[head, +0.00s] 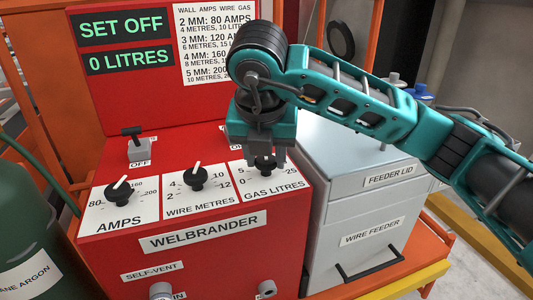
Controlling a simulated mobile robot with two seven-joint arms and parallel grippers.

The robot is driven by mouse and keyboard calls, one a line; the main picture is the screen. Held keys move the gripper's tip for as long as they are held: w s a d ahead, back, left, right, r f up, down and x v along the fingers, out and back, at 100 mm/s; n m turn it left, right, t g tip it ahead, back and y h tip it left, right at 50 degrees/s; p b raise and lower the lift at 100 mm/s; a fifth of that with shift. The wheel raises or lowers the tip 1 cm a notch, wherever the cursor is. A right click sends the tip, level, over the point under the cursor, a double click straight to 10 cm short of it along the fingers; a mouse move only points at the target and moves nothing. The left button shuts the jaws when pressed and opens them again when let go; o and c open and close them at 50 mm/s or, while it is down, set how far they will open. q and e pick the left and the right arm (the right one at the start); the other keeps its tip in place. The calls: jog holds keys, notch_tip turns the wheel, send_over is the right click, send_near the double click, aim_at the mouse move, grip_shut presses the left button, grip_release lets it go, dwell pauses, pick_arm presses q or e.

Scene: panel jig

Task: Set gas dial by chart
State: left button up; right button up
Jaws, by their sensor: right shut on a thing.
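The red welder (215,215) fills the middle, with three black dials on white scales. My right gripper (264,155) reaches down from above and is shut on the gas litres dial (265,167), which is largely hidden behind the fingers. Its scale shows 0, 5 and 25; its pointer cannot be read. The amps dial (119,191) and wire metres dial (197,178) stand free with white pointers. The chart (205,45) lists wall, amps, wire and gas; my arm covers its right side. The displays read SET OFF (121,27) and 0 LITRES (129,58). My left gripper is out of view.
A switch (137,146) marked OFF stands behind the amps dial. The grey wire feeder (370,232), with a lid and a black handle, stands close on the right. A green gas cylinder (28,245) is at the left edge. Orange frame posts stand behind.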

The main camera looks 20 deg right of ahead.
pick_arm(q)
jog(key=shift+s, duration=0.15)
pick_arm(e)
jog(key=shift+m, duration=0.5)
jog(key=o, duration=1)
jog(key=shift+o, duration=0.2)
jog(key=shift+r, duration=0.1)
jog(key=shift+a+r, duration=0.1)
jog(key=shift+r, duration=0.2)
pick_arm(q)
jog(key=p, duration=0.1)
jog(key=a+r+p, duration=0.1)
jog(key=p, duration=0.1)
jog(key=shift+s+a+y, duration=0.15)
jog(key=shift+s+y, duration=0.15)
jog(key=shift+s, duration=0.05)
pick_arm(e)
jog(key=v, duration=1.2)
jog(key=shift+a, duration=0.2)
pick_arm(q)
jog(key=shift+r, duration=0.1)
pick_arm(e)
jog(key=shift+s, duration=0.1)
